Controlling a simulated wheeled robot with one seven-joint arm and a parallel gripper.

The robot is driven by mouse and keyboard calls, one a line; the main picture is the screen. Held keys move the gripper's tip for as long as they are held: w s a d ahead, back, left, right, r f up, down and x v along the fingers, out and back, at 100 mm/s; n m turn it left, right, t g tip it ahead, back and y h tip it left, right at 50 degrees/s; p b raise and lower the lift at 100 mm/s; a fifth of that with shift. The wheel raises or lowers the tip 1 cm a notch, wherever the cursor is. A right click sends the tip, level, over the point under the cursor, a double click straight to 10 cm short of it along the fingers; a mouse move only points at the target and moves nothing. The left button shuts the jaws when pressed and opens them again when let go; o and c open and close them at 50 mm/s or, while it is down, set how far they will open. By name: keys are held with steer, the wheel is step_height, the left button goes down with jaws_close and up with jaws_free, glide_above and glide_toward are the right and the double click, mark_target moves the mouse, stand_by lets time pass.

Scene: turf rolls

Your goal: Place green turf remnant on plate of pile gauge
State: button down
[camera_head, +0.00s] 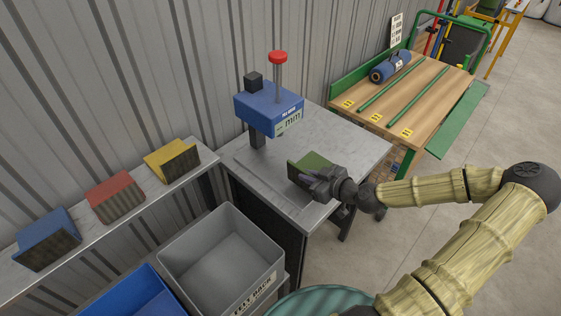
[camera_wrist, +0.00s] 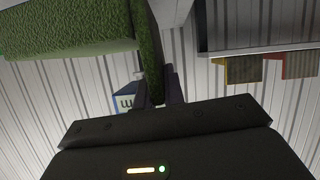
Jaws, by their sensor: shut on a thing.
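The green turf remnant (camera_head: 312,161) is an angled piece with a broad part and a thin flap. My gripper (camera_head: 309,181) is shut on it near the right front of the grey bench. In the wrist view the thin flap of the remnant (camera_wrist: 150,50) runs between the two fingers of my gripper (camera_wrist: 159,88), and the broad part extends to the left. The pile gauge (camera_head: 268,108) has a blue head, a red-knobbed plunger and a dark post, and stands behind and left of the remnant. Its plate is hard to tell from the grey bench top. I cannot tell whether the remnant touches the bench.
A shelf (camera_head: 120,215) at left carries blue (camera_head: 47,238), red (camera_head: 115,196) and yellow (camera_head: 171,160) remnants. A grey bin (camera_head: 215,262) and a blue bin (camera_head: 135,297) stand below. A wooden table (camera_head: 415,88) with a blue roll (camera_head: 390,66) and green rods is behind right.

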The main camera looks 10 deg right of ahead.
steer(key=w+a+p, duration=0.2)
steer(key=w+a, duration=0.5)
steer(key=w, duration=0.4)
steer(key=shift+f+p, duration=0.65)
steer(key=shift+f, duration=1.1)
steer(key=c, duration=1.5)
jaws_free()
